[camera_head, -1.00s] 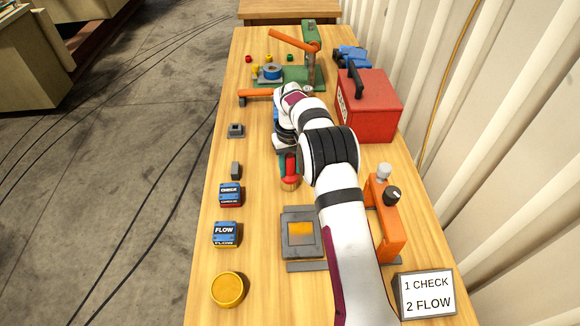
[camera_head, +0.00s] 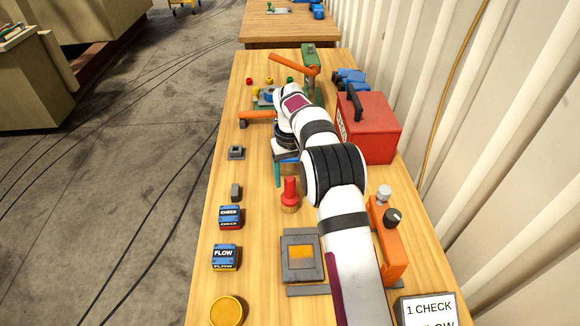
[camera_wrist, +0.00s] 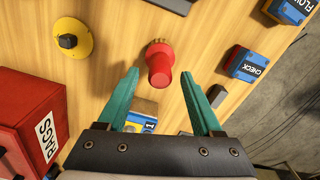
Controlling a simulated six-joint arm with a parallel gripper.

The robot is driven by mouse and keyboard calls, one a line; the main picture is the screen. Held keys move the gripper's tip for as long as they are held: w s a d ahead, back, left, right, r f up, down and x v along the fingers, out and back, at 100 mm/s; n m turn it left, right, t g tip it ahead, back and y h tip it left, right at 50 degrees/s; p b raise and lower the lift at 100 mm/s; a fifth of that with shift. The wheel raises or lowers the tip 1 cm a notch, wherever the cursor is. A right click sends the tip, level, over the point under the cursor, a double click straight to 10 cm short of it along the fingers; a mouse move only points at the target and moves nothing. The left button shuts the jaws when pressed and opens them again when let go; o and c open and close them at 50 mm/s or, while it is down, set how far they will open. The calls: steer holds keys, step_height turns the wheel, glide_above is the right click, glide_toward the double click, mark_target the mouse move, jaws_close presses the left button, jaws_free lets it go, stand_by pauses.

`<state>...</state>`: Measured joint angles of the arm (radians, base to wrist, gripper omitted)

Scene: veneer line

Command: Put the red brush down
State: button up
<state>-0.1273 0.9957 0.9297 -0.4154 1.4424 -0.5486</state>
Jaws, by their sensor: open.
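Blue CHECK (camera_head: 231,217) and FLOW (camera_head: 225,257) blocks stand along the left side. The grey plate (camera_head: 290,272) lies nearer the camera. A red toolbox (camera_head: 372,130) and an orange stand (camera_head: 388,245) are on the right. Bare table lies left of the brush.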

step_height(320, 180, up, 7)
steer(key=shift+f, duration=0.2)
steer(key=s+d+r+m, duration=0.3)
steer(key=s+r, duration=0.7)
steer(key=s, duration=0.5)
steer(key=s+f+m+y, duration=0.1)
steer(key=s+f+m, duration=0.1)
steer(key=s, duration=1.1)
steer(key=s+f+m, duration=0.3)
steer(key=s, duration=0.9)
steer(key=shift+s+d+m+y, duration=0.2)
steer(key=shift+s+m+y, duration=0.1)
steer(key=shift+s+y, duration=0.1)
steer(key=shift+f, duration=0.1)
steer(key=shift+o, duration=0.4)
